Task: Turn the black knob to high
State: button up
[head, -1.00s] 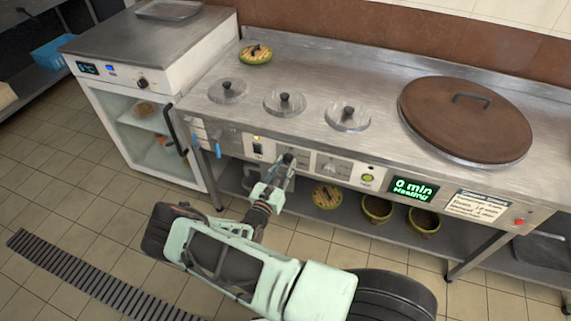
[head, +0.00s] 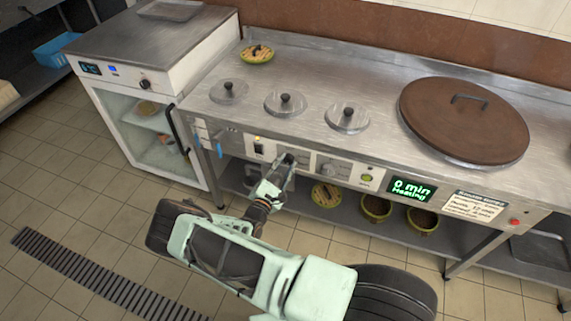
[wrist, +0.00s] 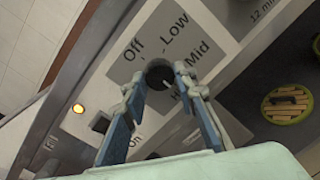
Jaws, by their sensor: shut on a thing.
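The black knob (wrist: 160,74) is on the front panel between my fingertips in the wrist view. The labels Off, Low and Mid stand around it. A further label beside my right finger is mostly covered, and I cannot read the knob's pointer clearly. My gripper (wrist: 159,80) is shut on the knob, one blue-and-grey finger on each side. In the head view my gripper (head: 287,161) reaches the panel below the small lids and hides most of the knob.
An amber light (wrist: 78,108) and a black switch (wrist: 100,123) lie left of the knob. A grey dial (head: 329,168), a green button (head: 366,178) and a display (head: 411,189) reading "0 min Heating" are to the right. Bowls (head: 376,208) stand on the lower shelf.

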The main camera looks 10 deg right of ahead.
dwell(0.4)
jog(key=o, duration=1.2)
jog(key=shift+c, duration=0.2)
jog(key=v, duration=1.2)
